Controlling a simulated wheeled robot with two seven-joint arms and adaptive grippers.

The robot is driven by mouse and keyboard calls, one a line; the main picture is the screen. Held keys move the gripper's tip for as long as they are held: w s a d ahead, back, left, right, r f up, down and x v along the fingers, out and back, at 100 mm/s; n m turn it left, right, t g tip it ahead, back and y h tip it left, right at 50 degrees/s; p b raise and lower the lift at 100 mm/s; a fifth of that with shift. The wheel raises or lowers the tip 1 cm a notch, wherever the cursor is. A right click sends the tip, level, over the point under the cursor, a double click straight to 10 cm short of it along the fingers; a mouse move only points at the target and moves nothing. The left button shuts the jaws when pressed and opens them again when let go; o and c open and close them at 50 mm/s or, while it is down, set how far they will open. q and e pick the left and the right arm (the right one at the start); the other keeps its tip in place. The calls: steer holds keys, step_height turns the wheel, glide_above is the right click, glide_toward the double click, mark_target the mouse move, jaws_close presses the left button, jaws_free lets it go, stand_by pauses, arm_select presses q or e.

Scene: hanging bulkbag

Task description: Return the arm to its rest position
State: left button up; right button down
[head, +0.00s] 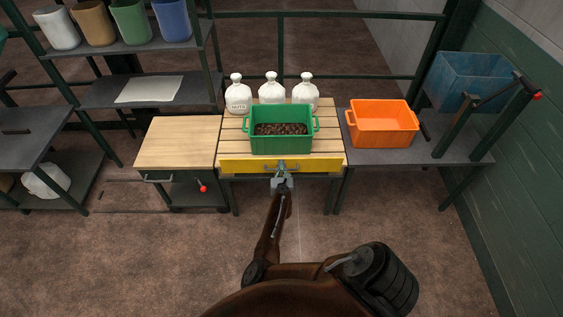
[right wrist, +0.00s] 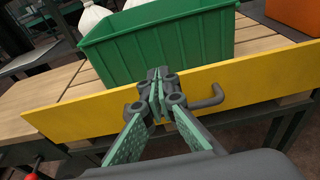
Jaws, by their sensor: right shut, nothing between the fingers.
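My right gripper (head: 281,168) is shut and empty in front of the yellow drawer front (head: 240,165) of the slatted table. In the right wrist view its fingertips (right wrist: 158,88) meet beside the drawer's grey handle (right wrist: 208,100); I cannot tell whether they touch it. The green crate (head: 281,143), holding brown lumps, stands on the slatted table (head: 233,133) just behind the drawer front. My right arm reaches up from the bottom of the head view. My left gripper is not in view.
Several white bottles (head: 271,87) stand behind the crate. A wooden-topped cabinet (head: 180,140) is at the left, with a red-tipped lever (head: 203,188). An orange bin (head: 383,124) sits on the right table near a blue container (head: 465,80). The floor (head: 150,260) in front is clear.

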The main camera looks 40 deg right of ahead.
steer(key=shift+r, duration=1.4)
steer(key=a+f+n+y, duration=0.5)
steer(key=a+f+n, duration=0.1)
steer(key=f+n, duration=0.8)
steer(key=s+a+f+n+g+y, duration=0.2)
steer(key=s+a+f+n, duration=0.2)
steer(key=s+f+n, duration=0.4)
steer(key=s+a+f+n+g+y, duration=0.1)
steer(key=s+a+f+n, duration=0.5)
steer(key=f, duration=0.3)
steer(key=s+a+f+n+g+y, duration=0.15)
steer(key=s+f+n, duration=0.4)
steer(key=s, duration=0.55)
steer(key=s+a+f+n+g, duration=0.2)
steer(key=s+f+n, duration=0.3)
steer(key=s, duration=0.5)
steer(key=s+a+f+n+g, duration=0.1)
steer(key=s+f+n+g, duration=0.1)
steer(key=s, duration=1.1)
steer(key=s+a+f+n+g, duration=0.1)
steer(key=s+f+n, duration=0.3)
steer(key=s, duration=1)
steer(key=shift+f+n+g, duration=0.15)
steer(key=shift+n+g, duration=0.5)
steer(key=shift+g, duration=0.2)
